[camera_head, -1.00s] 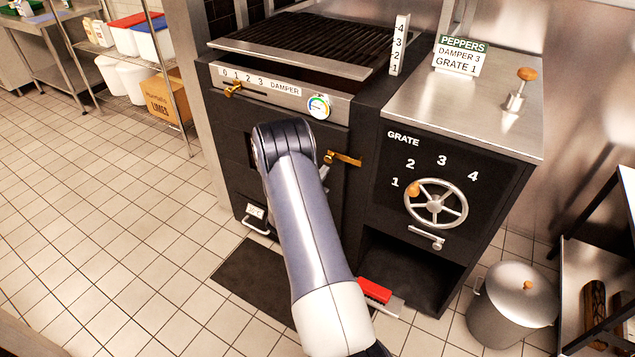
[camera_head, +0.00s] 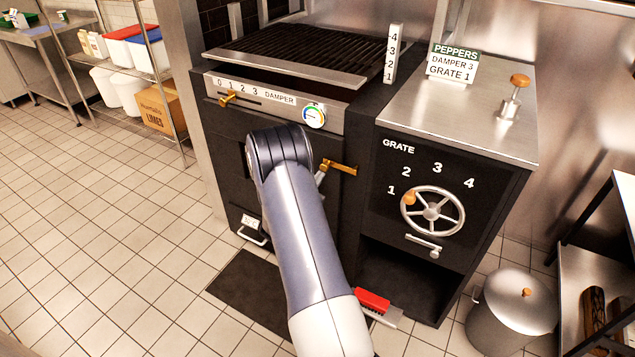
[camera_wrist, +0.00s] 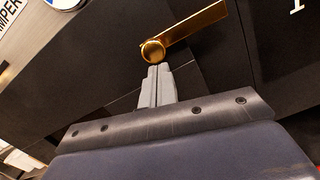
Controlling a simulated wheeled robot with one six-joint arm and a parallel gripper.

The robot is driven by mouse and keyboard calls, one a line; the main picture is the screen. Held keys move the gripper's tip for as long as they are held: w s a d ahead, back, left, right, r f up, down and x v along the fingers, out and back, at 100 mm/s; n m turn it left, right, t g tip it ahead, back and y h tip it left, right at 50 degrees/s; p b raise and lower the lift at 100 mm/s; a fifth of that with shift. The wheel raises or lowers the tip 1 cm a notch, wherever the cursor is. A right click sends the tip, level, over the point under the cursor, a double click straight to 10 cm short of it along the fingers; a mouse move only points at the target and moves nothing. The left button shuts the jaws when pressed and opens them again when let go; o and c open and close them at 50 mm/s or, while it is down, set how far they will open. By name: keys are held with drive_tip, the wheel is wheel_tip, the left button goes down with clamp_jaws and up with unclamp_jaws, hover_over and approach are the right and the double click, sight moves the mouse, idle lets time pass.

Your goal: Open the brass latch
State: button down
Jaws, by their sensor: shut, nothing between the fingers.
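The brass latch (camera_head: 343,168) is a flat bar on the dark oven door's right edge, lying nearly level in the head view. In the wrist view the latch (camera_wrist: 197,27) slants up to the right, with a round brass knob (camera_wrist: 153,51) at its left end. My gripper (camera_wrist: 155,70) is shut and empty, its pale fingertips right at the underside of the knob. I cannot tell whether they touch it. In the head view my arm hides most of the gripper and part of the door.
The damper lever (camera_head: 228,98) and a round gauge (camera_head: 314,116) sit above the door. The grate wheel (camera_head: 433,211) is on the panel to the right. A red brush (camera_head: 372,302) lies low in front. A lidded steel bin (camera_head: 513,310) stands at the lower right.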

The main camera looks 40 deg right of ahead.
wheel_tip(320, 180, up, 3)
drive_tip(key=m+b, duration=0.4)
drive_tip(key=b, duration=0.1)
drive_tip(key=shift+w+f+g, duration=0.1)
drive_tip(key=shift+f+g, duration=0.05)
drive_tip(key=shift+g, duration=0.15)
drive_tip(key=s+d+r+m+b, duration=0.2)
drive_tip(key=s+r+m+b, duration=0.4)
drive_tip(key=m+b, duration=0.5)
drive_tip(key=shift+d+r+g+b, duration=0.3)
drive_tip(key=shift+r+b, duration=0.75)
drive_tip(key=shift+b, duration=2.5)
drive_tip(key=shift+a, duration=0.1)
